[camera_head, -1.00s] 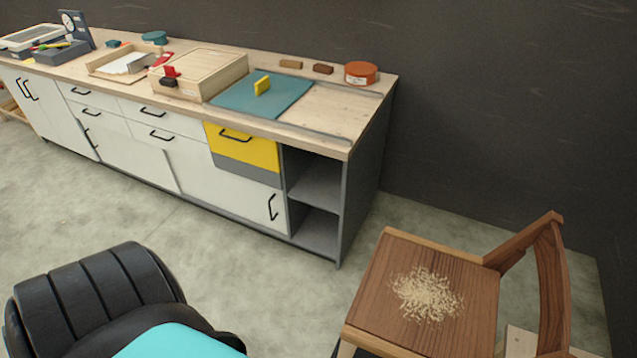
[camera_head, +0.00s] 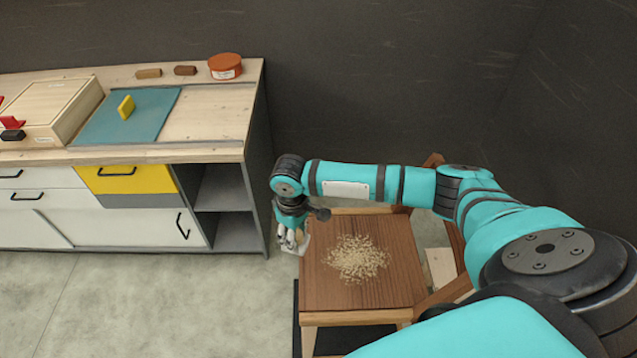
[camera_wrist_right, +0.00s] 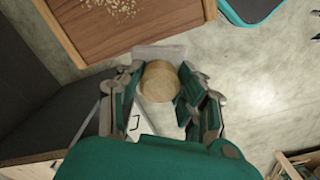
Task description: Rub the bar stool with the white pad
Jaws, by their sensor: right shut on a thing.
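The bar stool (camera_head: 400,282) has a brown wooden seat and a wooden backrest, partly hidden behind my right arm. A patch of pale shavings (camera_head: 357,258) lies on the middle of its seat. My right gripper (camera_head: 290,238) is at the seat's left edge. In the right wrist view, my right gripper (camera_wrist_right: 163,90) is shut on the round wooden grip (camera_wrist_right: 158,80) of the white pad (camera_wrist_right: 152,51). The pad shows beyond the fingers, close to the seat edge (camera_wrist_right: 75,37); whether it touches the seat is unclear. My left gripper is out of view.
A workbench (camera_head: 205,150) stands on the left, with a teal board (camera_head: 150,118), a wooden box (camera_head: 48,108) and a round orange tin (camera_head: 225,66) on top. A dark wall (camera_head: 400,80) is close behind the stool. The floor (camera_head: 170,300) front left is clear.

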